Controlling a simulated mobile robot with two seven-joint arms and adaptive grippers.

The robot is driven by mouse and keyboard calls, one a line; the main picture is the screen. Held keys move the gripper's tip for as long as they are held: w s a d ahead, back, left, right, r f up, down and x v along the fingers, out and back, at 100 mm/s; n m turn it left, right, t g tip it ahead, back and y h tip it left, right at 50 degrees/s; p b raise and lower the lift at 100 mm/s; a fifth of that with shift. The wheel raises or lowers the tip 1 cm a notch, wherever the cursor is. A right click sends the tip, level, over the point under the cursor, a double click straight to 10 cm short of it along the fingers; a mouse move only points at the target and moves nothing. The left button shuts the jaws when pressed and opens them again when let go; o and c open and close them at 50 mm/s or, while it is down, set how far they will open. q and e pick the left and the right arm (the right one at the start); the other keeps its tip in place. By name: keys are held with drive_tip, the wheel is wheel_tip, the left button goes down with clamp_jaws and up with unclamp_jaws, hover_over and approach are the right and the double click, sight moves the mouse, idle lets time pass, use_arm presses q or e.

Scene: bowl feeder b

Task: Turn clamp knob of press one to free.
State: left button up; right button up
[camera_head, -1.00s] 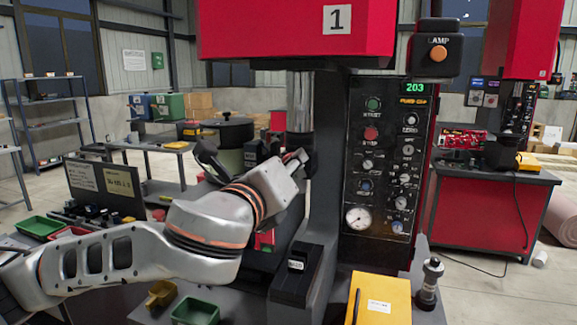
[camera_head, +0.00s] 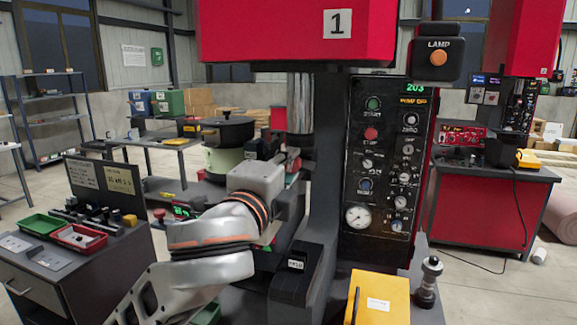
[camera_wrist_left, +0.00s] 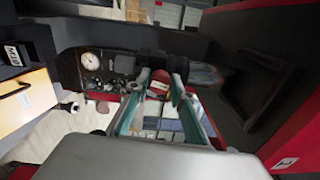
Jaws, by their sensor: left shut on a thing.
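Press one (camera_head: 295,30) is red and black, with a sign "1" on its head and a dark control panel on its column. My left gripper (camera_head: 290,162) is beside the press column, below the round ram, its fingers mostly hidden by my wrist in the head view. In the left wrist view the two fingers (camera_wrist_left: 161,78) reach forward and are shut on a small red part (camera_wrist_left: 159,85) with a dark part just beyond. This seems to be the clamp knob, but its shape and turn angle are largely hidden. My right gripper is not in view.
A yellow box (camera_head: 378,299) and a small dark post (camera_head: 429,280) stand at the front right of the press. A bench at left bears a green tray (camera_head: 40,225) and a red tray (camera_head: 78,237). A black-lidded pot (camera_head: 227,135) stands behind my arm.

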use_arm(q)
drive_tip(key=shift+n, duration=1.2)
drive_tip(key=o, duration=1.1)
drive_tip(key=shift+o, duration=0.2)
drive_tip(key=v, duration=0.7)
drive_tip(key=shift+s, duration=0.25)
drive_tip(key=shift+a, duration=0.1)
